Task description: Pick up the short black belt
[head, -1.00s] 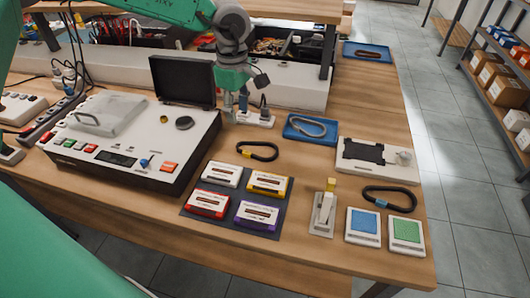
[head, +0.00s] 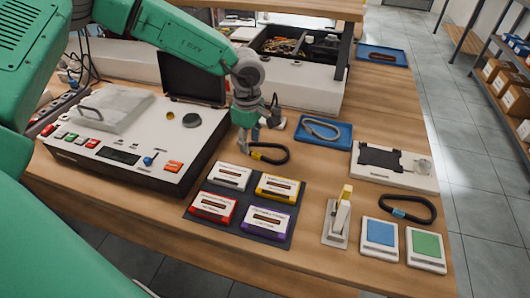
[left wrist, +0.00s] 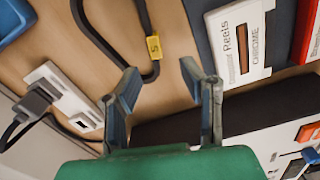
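A black belt loop with a yellow tag (head: 272,153) lies on the wooden table behind the cassettes. In the left wrist view the belt (left wrist: 104,42) runs up out of frame, and its tag carries a mark like S or 5. My left gripper (head: 250,139) is over the belt's left end. In the left wrist view my left gripper (left wrist: 158,78) is open, with the belt's near bend between or just beyond its fingertips, not gripped. A second black belt with a blue tag (head: 408,207) lies at the right. My right gripper is not in view.
A deck with a raised lid (head: 130,140) stands left of the gripper. Several cassettes on a dark mat (head: 244,205) lie in front.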

